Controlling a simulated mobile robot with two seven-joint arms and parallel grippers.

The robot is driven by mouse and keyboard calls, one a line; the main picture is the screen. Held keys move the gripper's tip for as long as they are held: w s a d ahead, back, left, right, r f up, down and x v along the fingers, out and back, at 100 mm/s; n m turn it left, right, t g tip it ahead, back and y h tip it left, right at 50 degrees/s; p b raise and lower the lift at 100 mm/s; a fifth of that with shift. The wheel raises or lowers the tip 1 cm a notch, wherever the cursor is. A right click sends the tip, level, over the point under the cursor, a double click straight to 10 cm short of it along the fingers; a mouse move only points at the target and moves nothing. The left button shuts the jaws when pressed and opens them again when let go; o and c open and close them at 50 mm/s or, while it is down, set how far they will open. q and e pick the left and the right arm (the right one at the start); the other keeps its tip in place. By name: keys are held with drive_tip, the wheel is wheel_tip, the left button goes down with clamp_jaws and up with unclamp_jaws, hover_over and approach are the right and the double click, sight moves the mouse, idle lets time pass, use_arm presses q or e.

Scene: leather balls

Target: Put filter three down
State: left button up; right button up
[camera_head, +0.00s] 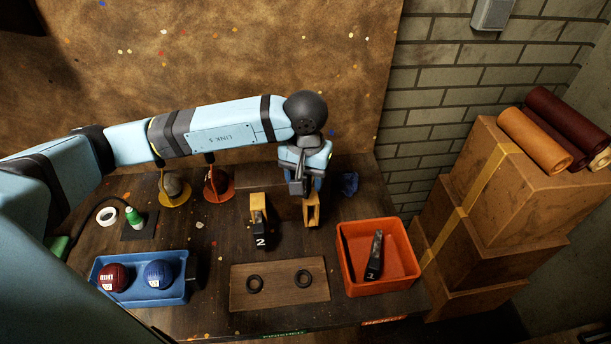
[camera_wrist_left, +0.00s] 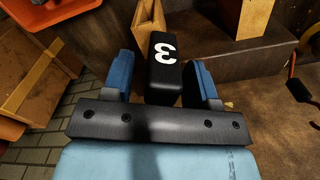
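Filter three is a black block with a white 3 (camera_wrist_left: 163,62) in the left wrist view. It stands between the two blue fingers of my left gripper (camera_wrist_left: 162,80), with a visible gap on the left finger's side and a narrower one on the right. In the head view my left gripper (camera_head: 306,170) is over the back of the table, above a wooden piece (camera_head: 312,212). That wooden piece also shows beside filter three in the left wrist view (camera_wrist_left: 150,18). In the head view the gripper hides filter three. My right gripper is not in view.
A black block marked 2 (camera_head: 261,240) is left of the gripper at a second wooden piece (camera_head: 259,201). A red bin (camera_head: 406,283) holds black pieces at right. A wooden board (camera_head: 318,297) with two rings lies in front. A blue tray (camera_head: 180,295) holds two balls.

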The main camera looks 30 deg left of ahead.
use_arm(q)
drive_tip(key=shift+r+p, duration=0.35)
drive_tip(key=shift+p, duration=0.1)
drive_tip(key=shift+r+p, duration=0.35)
drive_tip(key=shift+p, duration=0.15)
wheel_tip(320, 180, up, 11)
drive_tip(key=b, duration=0.3)
drive_tip(key=shift+f, duration=0.15)
drive_tip(key=shift+r, duration=0.35)
drive_tip(key=shift+f, duration=0.1)
